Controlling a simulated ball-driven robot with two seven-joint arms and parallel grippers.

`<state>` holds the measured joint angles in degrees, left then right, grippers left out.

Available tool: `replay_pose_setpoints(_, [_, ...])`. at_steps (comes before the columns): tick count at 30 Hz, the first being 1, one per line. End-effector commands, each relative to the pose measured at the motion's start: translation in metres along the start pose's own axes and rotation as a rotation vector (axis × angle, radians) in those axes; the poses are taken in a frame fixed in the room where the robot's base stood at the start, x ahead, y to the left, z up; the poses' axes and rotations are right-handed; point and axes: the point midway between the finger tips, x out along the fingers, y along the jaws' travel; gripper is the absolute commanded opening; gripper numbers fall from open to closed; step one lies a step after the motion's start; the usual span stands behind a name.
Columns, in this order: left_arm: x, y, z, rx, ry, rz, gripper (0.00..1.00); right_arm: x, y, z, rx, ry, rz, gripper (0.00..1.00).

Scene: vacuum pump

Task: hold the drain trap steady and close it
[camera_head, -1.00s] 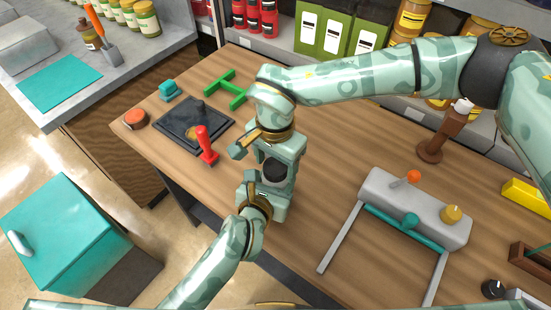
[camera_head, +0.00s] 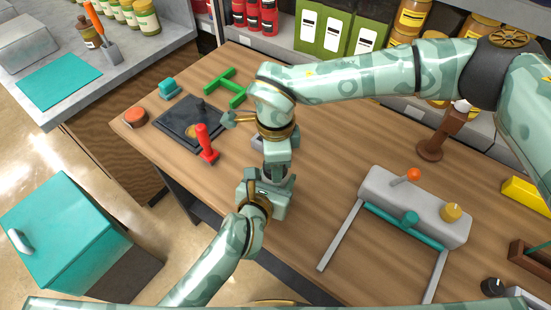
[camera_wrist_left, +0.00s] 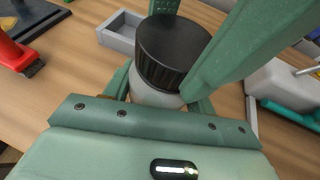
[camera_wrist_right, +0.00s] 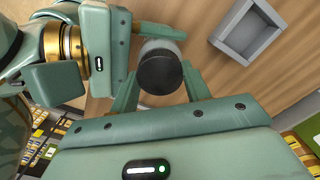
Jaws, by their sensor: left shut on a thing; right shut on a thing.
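The drain trap shows in the left wrist view as a black ribbed cap (camera_wrist_left: 172,50) on a pale grey body (camera_wrist_left: 152,97). My left gripper (camera_head: 266,187) is shut on the pale body. My right gripper (camera_head: 279,160) reaches in from above and is shut with its fingers on either side of the cap. In the right wrist view the cap (camera_wrist_right: 160,72) sits between its fingertips, with the grey body behind it. In the head view the two grippers hide nearly all of the trap. The exact finger contact on the cap is hard to see.
A small grey open tray (camera_wrist_right: 249,35) lies on the table close by. A grey device (camera_head: 415,205) stands to the right.

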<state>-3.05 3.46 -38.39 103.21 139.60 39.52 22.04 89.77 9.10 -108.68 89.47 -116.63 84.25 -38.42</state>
Motion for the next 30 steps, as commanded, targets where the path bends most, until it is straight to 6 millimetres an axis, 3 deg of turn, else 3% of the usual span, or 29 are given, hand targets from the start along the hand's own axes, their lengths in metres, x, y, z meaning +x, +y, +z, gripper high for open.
replay_pose_setpoints(3, [0.0, 0.0, 0.0, 0.0, 0.0, -0.001, 0.0, 0.0, -0.001, 0.0, -0.001, -0.001, -0.001, 0.2])
replay_pose_setpoints(4, [0.0, 0.0, 0.0, 0.0, 0.0, -0.001, 0.0, 0.0, -0.001, 0.0, -0.002, -0.001, -0.001, 0.55])
replay_pose_setpoints(6, [0.0, 0.0, 0.0, 0.0, 0.0, -0.001, 0.0, 0.0, 0.0, 0.0, -0.002, 0.0, -0.001, 0.69])
replay_pose_setpoints(21, [0.001, 0.002, 0.0, 0.0, 0.0, 0.003, 0.0, -0.002, 0.003, 0.002, -0.006, -0.001, 0.008, 0.69])
replay_pose_setpoints(30, [0.0, 0.001, 0.0, 0.0, 0.0, 0.001, 0.0, -0.038, 0.001, 0.001, -0.005, 0.0, 0.001, 0.69])
